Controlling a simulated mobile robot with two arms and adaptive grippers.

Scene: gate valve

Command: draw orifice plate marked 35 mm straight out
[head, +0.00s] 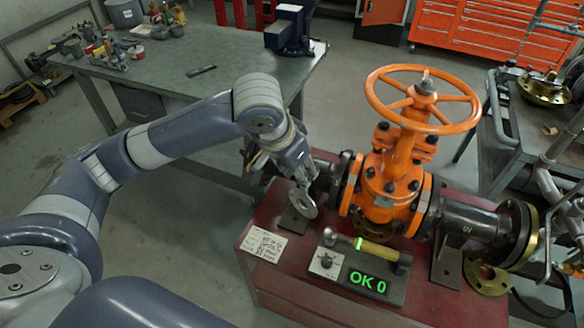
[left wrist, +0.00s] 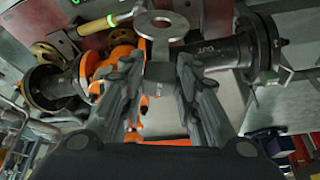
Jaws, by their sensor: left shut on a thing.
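The orifice plate (head: 303,204) is a grey metal ring with a flat handle, just left of the dark pipe end of the orange gate valve (head: 388,195). In the left wrist view the whole ring of the plate (left wrist: 161,24) and its central hole show, with no flange over it. My left gripper (head: 298,170) is shut on the plate's handle; its fingers (left wrist: 158,76) sit on either side of the handle in the wrist view. No size marking is readable on the plate. My right gripper is not in view.
A brass flange (head: 487,279) lies at right. A green workbench (head: 200,95) stands behind my arm.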

